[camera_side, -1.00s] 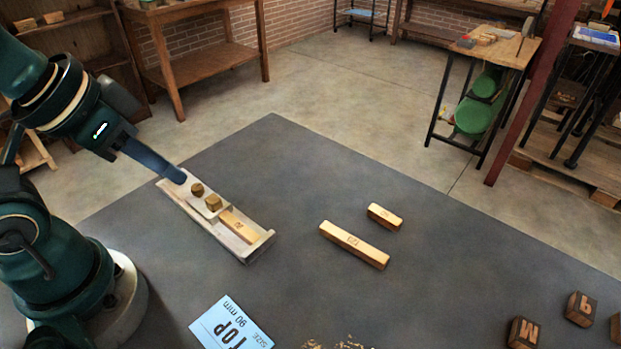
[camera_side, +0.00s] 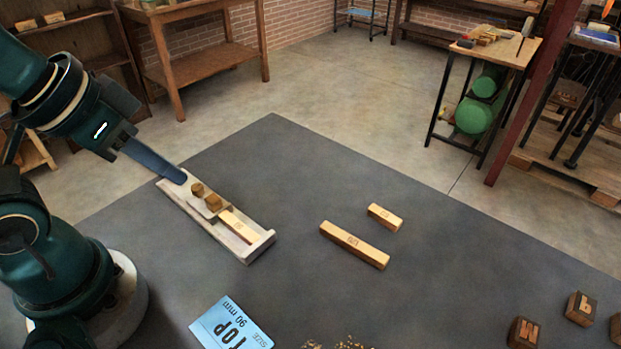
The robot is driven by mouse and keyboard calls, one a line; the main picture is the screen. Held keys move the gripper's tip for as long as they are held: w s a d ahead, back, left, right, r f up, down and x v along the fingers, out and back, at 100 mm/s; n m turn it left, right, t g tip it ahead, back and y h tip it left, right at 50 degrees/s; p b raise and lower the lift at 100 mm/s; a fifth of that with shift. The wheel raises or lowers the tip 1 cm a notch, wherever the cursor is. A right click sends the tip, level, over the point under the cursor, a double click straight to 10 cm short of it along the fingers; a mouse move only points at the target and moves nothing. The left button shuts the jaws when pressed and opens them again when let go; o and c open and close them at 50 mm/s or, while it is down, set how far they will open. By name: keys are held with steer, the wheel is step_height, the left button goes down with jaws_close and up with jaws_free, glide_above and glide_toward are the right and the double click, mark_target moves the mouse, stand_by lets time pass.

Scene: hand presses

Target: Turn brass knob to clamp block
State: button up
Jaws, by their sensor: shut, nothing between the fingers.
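A shallow pale tray-like press (camera_side: 245,257) lies on the dark table, with raised walls at its near end. A wooden block (camera_side: 239,227) lies flat inside it toward the near end. Behind the block sits a small brass-brown piece (camera_side: 213,202), and behind that a brass knob (camera_side: 197,189). My gripper (camera_side: 180,177) is shut and empty at the press's far left end, a little behind the knob and apart from it. I cannot tell whether its tip touches the press.
A long wooden bar (camera_side: 354,245) and a shorter one (camera_side: 385,217) lie right of the press. A blue card (camera_side: 231,325) lies in front. Dark letter blocks (camera_side: 581,308) stand at the right. The table between is clear.

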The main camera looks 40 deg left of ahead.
steer(key=o, duration=0.5)
steer(key=shift+o, duration=1.2)
steer(key=shift+n, duration=0.4)
steer(key=n+g, duration=0.5)
steer(key=n, duration=1.4)
glide_above(197, 187)
step_height(197, 187, down, 7)
steer(key=shift+w+d, duration=0.1)
steer(key=shift+d, duration=0.05)
steer(key=shift+s+a+f, duration=0.2)
steer(key=shift+f, duration=0.45)
steer(key=shift+w+f, duration=0.1)
steer(key=shift+f, duration=2.1)
